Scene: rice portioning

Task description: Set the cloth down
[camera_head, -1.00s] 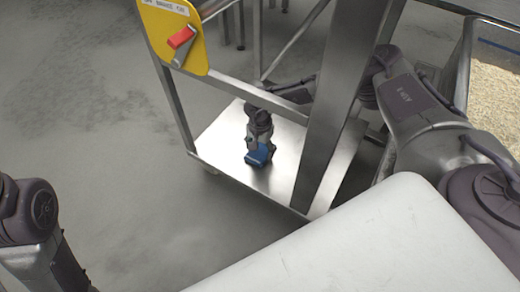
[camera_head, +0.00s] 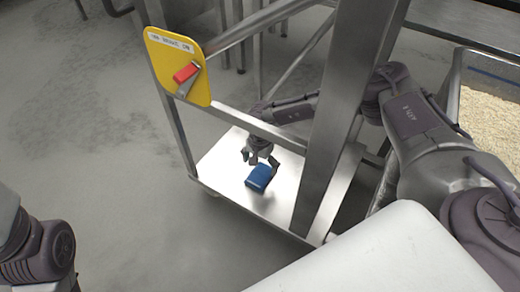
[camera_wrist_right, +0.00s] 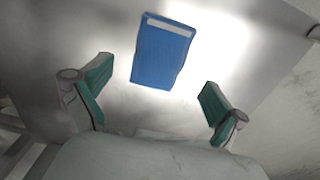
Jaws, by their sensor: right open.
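The blue folded cloth (camera_head: 259,177) lies on the lower metal shelf (camera_head: 222,158) of the cart. In the right wrist view the cloth (camera_wrist_right: 161,52) lies beyond the fingertips, with a pale strip along one edge. My right gripper (camera_head: 258,160) is open and empty, a little behind the cloth in the head view and apart from it. Its two green-padded fingers (camera_wrist_right: 155,98) are spread wide in the right wrist view. The left arm shows only in part at the lower left of the head view, and its gripper is out of frame.
The cart's steel post (camera_head: 338,110) stands in front of my right arm, and a crossbar runs above the shelf. A yellow sign (camera_head: 180,68) with a red handle hangs at the left post. A container of rice (camera_head: 489,118) is at the right.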

